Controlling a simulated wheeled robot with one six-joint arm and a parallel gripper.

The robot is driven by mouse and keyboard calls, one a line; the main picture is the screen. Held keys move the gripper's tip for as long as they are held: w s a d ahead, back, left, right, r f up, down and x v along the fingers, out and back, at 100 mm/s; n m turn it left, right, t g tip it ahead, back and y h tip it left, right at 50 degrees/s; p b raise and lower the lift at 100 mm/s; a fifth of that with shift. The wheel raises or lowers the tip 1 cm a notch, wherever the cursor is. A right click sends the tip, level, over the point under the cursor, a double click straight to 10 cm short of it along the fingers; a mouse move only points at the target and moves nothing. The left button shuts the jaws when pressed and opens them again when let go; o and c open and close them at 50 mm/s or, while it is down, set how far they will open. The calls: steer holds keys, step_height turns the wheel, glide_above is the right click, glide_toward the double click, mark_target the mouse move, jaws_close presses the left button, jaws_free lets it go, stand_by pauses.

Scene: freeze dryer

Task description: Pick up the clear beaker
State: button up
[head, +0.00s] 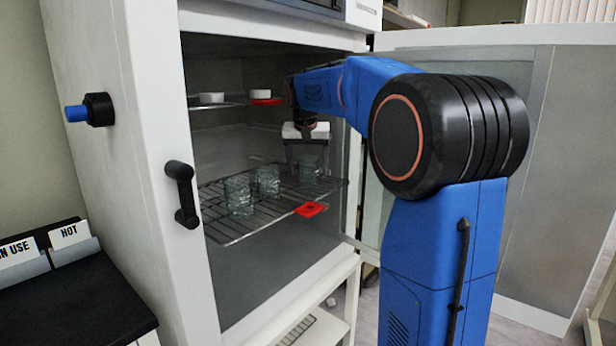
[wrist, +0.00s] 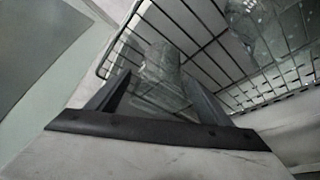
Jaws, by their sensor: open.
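Clear beakers stand on the lower wire rack inside the freeze dryer. In the head view one beaker (head: 238,194) is at the left, a second beaker (head: 268,181) is in the middle, and a third beaker (head: 309,170) is at the right, under my gripper (head: 306,158). In the wrist view my gripper (wrist: 155,100) is open, with a clear beaker (wrist: 161,68) showing between its two fingers. I cannot tell whether the fingers touch it. Another clear glass shape (wrist: 245,20) shows blurred at the top right.
The lower wire rack (head: 240,228) has a red tag (head: 311,209) at its front edge. The upper shelf holds white dishes (head: 211,98) and a red piece (head: 267,101). The cabinet's left frame (head: 150,170) and the open door (head: 490,200) flank the opening.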

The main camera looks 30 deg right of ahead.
steer(key=c, duration=1.2)
steer(key=shift+o, duration=0.2)
steer(key=shift+r, duration=0.1)
steer(key=shift+r, duration=1.25)
steer(key=s+a, duration=1.1)
steer(key=s, duration=0.3)
steer(key=shift+s+r, duration=0.15)
steer(key=shift+r, duration=0.3)
